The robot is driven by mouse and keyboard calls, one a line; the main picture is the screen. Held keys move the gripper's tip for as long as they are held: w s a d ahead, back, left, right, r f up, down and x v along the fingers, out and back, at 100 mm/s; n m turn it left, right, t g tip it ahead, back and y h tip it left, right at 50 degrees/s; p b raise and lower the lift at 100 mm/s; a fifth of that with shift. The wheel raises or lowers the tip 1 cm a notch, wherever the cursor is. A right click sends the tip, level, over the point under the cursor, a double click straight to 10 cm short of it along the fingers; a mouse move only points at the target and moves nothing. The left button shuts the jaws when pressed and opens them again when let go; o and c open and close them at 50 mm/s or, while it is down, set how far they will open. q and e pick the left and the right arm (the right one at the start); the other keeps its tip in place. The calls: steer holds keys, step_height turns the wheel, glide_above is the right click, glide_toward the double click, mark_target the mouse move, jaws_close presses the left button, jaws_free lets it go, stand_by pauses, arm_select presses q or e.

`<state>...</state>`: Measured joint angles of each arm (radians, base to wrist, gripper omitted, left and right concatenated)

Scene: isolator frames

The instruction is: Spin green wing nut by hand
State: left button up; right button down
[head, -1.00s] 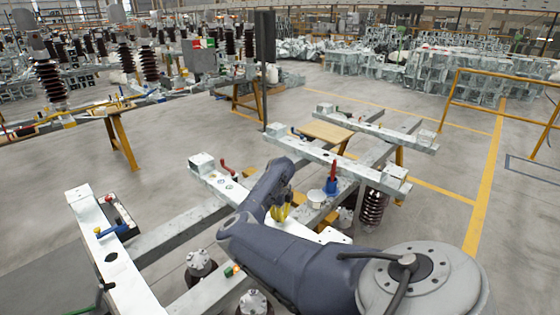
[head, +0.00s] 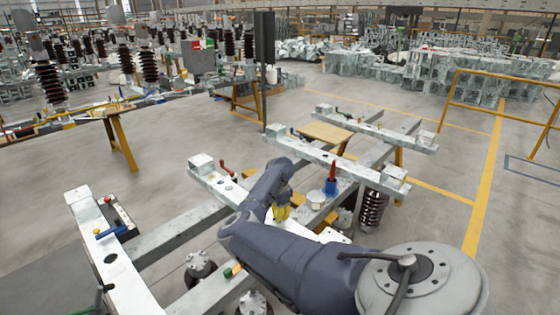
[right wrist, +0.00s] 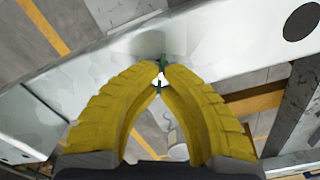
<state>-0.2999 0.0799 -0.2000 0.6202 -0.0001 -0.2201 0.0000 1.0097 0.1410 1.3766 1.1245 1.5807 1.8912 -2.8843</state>
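In the right wrist view, the small green wing nut (right wrist: 162,62) sits at the edge of a pale metal beam (right wrist: 225,52). The yellow fingertips of my right gripper (right wrist: 160,73) come together on either side of it, nearly meeting. Green parts stick out above and below the tips, with a bright spot between. The middle of the nut is partly hidden by the fingers. In the head view, my right gripper (head: 281,213) points down at the frame, its yellow fingers close together; the nut cannot be made out there. My left gripper is not in view.
A blue part with a red handle (head: 331,182) and a white round cup (head: 315,198) stand just right of the gripper. A red lever (head: 226,167) is on the beam to the left. A dark ribbed insulator (head: 373,209) hangs at the right.

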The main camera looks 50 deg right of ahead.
steer(key=shift+f+n, duration=0.1)
steer(key=shift+n, duration=0.6)
steer(key=c, duration=1.5)
jaws_free()
